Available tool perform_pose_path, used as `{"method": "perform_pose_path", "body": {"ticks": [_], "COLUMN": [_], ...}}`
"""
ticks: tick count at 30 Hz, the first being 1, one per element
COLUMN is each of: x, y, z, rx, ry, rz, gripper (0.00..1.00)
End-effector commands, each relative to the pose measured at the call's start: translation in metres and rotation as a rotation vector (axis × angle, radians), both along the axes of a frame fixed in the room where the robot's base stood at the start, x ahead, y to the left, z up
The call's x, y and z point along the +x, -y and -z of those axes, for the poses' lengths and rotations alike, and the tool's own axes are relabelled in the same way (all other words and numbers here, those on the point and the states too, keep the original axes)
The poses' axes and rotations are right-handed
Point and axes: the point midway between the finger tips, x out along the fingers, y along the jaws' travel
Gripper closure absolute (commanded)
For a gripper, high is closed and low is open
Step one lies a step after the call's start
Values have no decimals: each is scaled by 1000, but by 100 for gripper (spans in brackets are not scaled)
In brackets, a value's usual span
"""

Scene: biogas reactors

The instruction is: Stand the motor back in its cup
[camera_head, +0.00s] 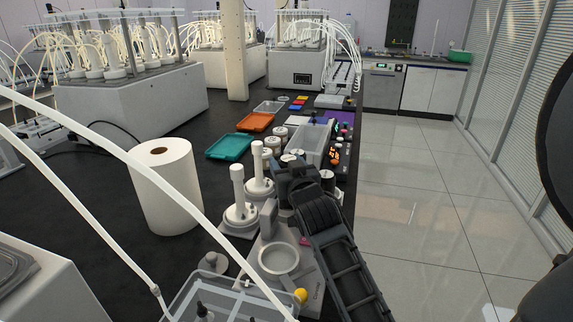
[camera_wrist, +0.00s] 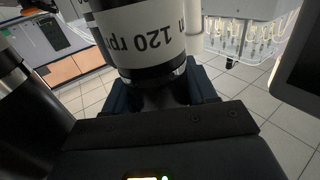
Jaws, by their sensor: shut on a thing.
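My gripper (camera_head: 297,174) is shut on the motor (camera_wrist: 140,38), a dark cylinder with a white band reading "120 rpm". The wrist view shows the motor close up between the dark fingers (camera_wrist: 165,92), with its top out of frame. In the head view my gripper and arm hide most or all of the motor. A round, shallow grey cup (camera_head: 279,274) shows on a grey stand below and left of my gripper. It looks empty, and my gripper is apart from it.
Two white-grey bases with upright posts (camera_head: 238,186) stand left of my gripper. A white paper roll (camera_head: 166,195) stands farther left. White tubes cross the left foreground. The bench's right edge borders open floor.

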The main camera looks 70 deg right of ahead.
Motion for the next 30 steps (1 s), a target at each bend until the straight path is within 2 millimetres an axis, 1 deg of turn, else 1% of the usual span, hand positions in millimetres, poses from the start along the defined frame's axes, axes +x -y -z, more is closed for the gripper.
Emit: {"method": "perform_pose_path", "body": {"ticks": [12,16,17,19,20,26,30], "x": [0,0,0,0,0,0,0], "y": [0,0,0,0,0,0,0], "z": [11,10,12,12,12,11,4], "rx": [-2,-2,0,0,0,0,0], "ry": [2,2,0,0,0,0,0], "rz": [0,0,0,0,0,0,1], "gripper": [99,99,41,34,33,33,33]}}
